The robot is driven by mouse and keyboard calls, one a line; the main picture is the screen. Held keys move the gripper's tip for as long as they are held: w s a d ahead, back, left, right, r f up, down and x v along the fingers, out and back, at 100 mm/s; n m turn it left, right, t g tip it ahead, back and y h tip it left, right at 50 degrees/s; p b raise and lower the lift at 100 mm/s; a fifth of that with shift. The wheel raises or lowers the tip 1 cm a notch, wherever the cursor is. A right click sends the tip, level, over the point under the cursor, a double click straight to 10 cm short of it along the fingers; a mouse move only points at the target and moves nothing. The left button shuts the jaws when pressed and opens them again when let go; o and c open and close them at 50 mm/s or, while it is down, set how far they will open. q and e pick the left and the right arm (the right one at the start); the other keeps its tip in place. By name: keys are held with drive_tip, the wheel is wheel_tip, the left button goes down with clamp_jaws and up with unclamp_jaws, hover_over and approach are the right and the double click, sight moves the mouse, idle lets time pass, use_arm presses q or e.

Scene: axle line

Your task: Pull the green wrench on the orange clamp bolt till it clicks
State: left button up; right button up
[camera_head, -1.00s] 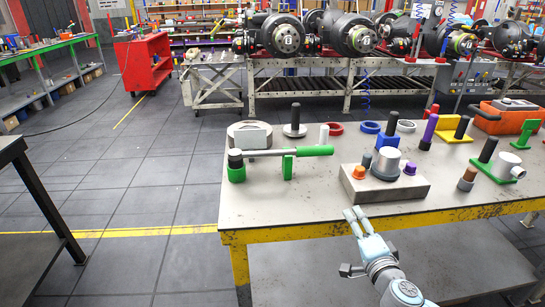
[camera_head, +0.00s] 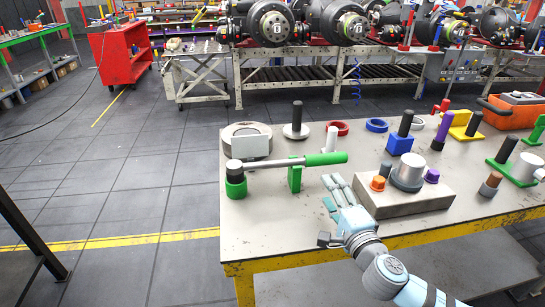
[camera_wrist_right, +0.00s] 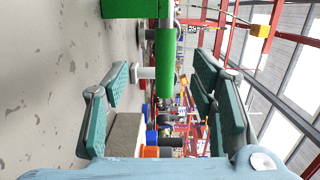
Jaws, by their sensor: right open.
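The wrench has a green handle (camera_head: 327,158) and a grey shaft, and its black head sits in a green cup (camera_head: 235,187) at the table's left. A green post (camera_head: 294,176) stands under the shaft. The orange clamp bolt (camera_head: 377,183) is on the front left of a grey block (camera_head: 410,198), beside a grey cylinder (camera_head: 407,172). My right gripper (camera_head: 333,190) is open and empty, in front of the handle and left of the block. In the right wrist view the green handle (camera_wrist_right: 165,62) appears between the spread fingers, apart from them. My left gripper is not visible.
The table (camera_head: 245,225) has a yellow front edge. Behind the wrench stand a grey round part (camera_head: 247,140) and a black peg on a disc (camera_head: 297,122). Red (camera_head: 338,127) and blue (camera_head: 377,125) rings and a blue block (camera_head: 399,146) lie further back.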

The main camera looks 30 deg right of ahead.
sight(317, 163)
drive_tip(key=x, duration=0.4)
drive_tip(key=r+x, duration=0.1)
drive_tip(key=x, duration=0.1)
drive_tip(key=shift+w+d, duration=0.15)
drive_tip(key=shift+d, duration=0.25)
drive_tip(key=x, duration=0.6)
drive_tip(key=shift+w, duration=0.3)
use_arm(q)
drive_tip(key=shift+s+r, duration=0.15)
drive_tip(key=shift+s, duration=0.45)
use_arm(e)
clamp_jaws()
drive_tip(key=shift+r, duration=0.1)
